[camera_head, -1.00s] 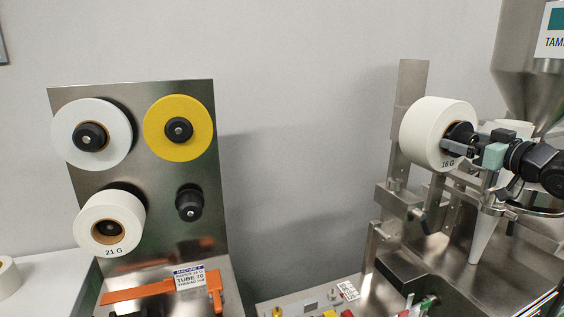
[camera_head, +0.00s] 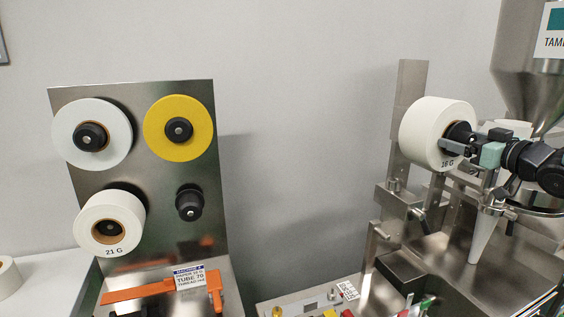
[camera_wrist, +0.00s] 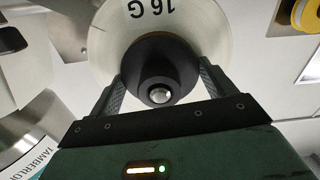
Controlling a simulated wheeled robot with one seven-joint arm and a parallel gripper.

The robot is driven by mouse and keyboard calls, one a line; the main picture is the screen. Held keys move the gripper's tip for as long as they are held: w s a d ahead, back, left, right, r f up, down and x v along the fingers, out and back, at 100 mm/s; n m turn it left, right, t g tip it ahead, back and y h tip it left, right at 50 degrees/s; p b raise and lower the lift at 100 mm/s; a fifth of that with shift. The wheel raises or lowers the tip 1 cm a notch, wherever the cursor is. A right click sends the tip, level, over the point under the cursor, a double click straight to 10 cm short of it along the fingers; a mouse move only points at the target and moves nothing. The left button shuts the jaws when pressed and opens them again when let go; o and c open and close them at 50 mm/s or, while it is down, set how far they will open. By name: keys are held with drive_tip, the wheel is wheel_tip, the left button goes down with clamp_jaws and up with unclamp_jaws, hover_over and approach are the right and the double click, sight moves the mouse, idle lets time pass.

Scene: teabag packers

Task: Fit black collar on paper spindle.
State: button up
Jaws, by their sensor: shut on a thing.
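The black collar (camera_wrist: 145,62) is between the two fingers of my gripper (camera_wrist: 158,92), which is shut on it. In the wrist view the collar sits against the face of the white paper roll marked 16 G (camera_wrist: 195,40), around a bright metal spindle end (camera_wrist: 159,95). In the head view my gripper (camera_head: 457,146) is at the right, at the front face of the 16 G roll (camera_head: 430,130), with the collar (camera_head: 460,132) partly hidden by the fingers. How deep the collar sits in the roll's core is hidden.
A steel panel (camera_head: 150,200) at the left carries a white roll (camera_head: 70,135), a yellow roll (camera_head: 165,115), a 21 G roll (camera_head: 85,222) and a bare black hub (camera_head: 189,202). A steel hopper (camera_head: 520,80) and a cone (camera_head: 484,238) stand close to my arm. Open wall lies between the machines.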

drive_tip(key=shift+w+a, duration=0.1)
drive_tip(key=o, duration=1)
drive_tip(key=shift+a, duration=0.1)
